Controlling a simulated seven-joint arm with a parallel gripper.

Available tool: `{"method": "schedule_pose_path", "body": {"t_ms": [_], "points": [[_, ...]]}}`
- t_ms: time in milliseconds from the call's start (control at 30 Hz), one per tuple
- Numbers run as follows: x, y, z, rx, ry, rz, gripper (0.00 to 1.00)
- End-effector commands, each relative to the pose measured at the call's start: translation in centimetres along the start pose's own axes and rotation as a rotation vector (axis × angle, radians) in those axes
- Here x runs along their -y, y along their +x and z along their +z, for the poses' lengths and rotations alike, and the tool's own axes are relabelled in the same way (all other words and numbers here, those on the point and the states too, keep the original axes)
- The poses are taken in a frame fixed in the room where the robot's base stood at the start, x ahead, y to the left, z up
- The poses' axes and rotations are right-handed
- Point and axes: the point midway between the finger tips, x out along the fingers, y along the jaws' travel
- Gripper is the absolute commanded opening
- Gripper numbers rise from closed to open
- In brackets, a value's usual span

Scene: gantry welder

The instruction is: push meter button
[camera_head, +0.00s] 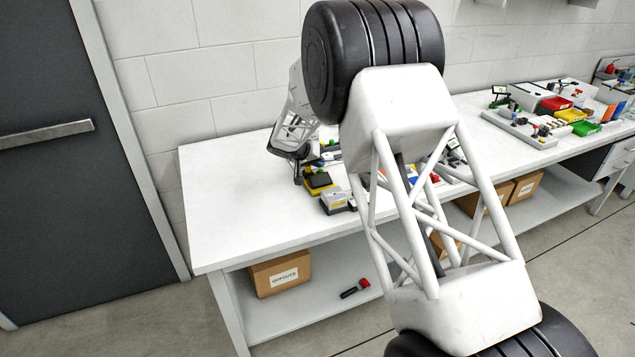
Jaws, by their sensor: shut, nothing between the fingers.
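My arm crosses the middle of the view, and its far end reaches down to the white workbench (232,200). My gripper (297,178) is small and dark there, pointing down, shut and empty. Just right of it is a yellow and black device (318,181), which may be the meter. No button can be made out on either. I cannot tell whether my fingertips touch anything. My arm hides part of the bench to the right.
More small coloured items lie behind the devices, partly hidden by my arm. Trays and coloured bins (570,115) stand on the right of the bench. A cardboard box (281,275) and a black-and-red tool (355,288) are on the lower shelf. The bench's left part is clear.

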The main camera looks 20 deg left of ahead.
Motion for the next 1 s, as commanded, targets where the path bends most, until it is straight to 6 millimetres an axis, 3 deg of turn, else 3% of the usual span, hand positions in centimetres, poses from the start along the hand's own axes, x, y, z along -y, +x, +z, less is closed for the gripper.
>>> {"method": "schedule_pose_path", "body": {"t_ms": [1000], "points": [[0.45, 0.64, 0.5, 0.001, -0.001, 0.0, 0.0]]}}
